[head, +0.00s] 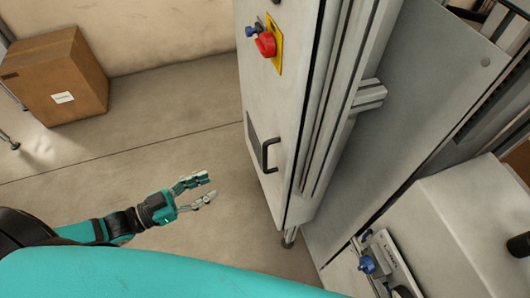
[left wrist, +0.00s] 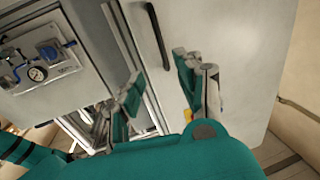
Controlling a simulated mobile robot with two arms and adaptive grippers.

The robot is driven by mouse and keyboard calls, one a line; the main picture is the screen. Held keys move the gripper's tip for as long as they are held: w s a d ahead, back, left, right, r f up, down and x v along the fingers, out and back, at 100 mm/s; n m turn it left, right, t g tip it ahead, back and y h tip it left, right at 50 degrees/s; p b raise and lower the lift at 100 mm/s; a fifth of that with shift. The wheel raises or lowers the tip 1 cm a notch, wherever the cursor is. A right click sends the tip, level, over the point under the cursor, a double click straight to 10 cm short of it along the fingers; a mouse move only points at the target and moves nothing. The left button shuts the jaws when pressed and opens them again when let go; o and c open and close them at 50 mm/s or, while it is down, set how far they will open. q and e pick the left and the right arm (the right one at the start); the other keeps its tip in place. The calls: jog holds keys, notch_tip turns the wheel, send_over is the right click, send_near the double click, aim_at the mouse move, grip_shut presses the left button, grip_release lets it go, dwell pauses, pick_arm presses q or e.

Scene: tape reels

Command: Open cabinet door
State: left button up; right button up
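The tall grey cabinet door (head: 250,100) stands in the middle of the head view and looks shut. Its black bar handle (head: 268,155) is on the lower part, near the right edge. My left gripper (head: 212,186) is open and empty, to the left of the handle and apart from it. In the left wrist view the door (left wrist: 225,50) fills the upper right, and the handle (left wrist: 158,36) shows above the open fingers of my left gripper (left wrist: 165,90). My right gripper is in neither view.
A red rotary switch (head: 265,44) on a yellow plate sits high on the door. A cardboard box (head: 55,80) stands on the floor at the far left. Grey machine housing (head: 400,130) is right of the cabinet. The floor (head: 170,140) left of the door is clear.

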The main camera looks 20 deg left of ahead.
aim_at(265, 159)
pick_arm(q)
jog(key=shift+p+x, duration=1.3)
jog(key=shift+x, duration=7.3)
jog(key=shift+a+f, duration=0.1)
jog(key=shift+f, duration=0.05)
grip_shut()
